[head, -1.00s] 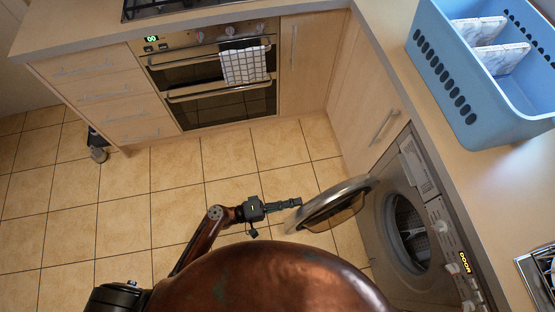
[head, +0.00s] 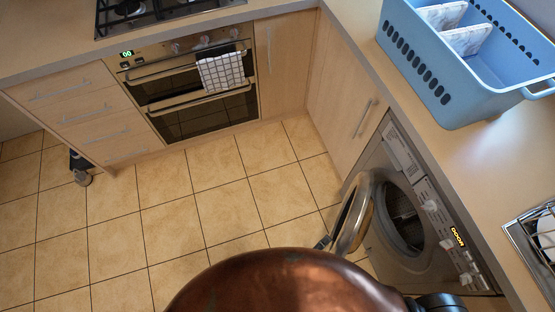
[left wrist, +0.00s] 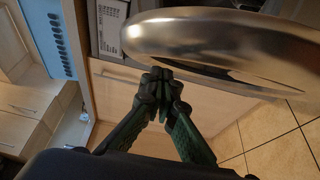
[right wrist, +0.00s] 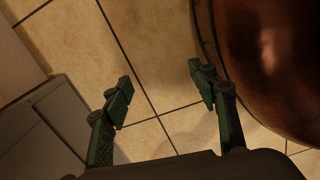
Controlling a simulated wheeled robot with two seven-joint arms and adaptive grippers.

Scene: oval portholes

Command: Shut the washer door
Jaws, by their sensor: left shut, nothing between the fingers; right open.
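The grey washer (head: 388,258) stands under the counter at the right in the head view. Its round door (head: 355,215) is ajar, swung out to the left of the dark drum opening (head: 403,220). My left gripper (head: 323,242) is shut and empty at the outer side of the door, mostly hidden behind my body. In the left wrist view the closed fingertips (left wrist: 158,76) are right by the shiny door rim (left wrist: 225,38); I cannot tell whether they touch. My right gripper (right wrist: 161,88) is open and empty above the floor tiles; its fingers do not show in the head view.
A blue basket (head: 455,75) and a metal dish rack (head: 535,240) stand on the right counter (head: 440,155). The oven (head: 190,85) with a checked towel (head: 220,70) is at the back. The tiled floor (head: 190,210) left of the washer is clear.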

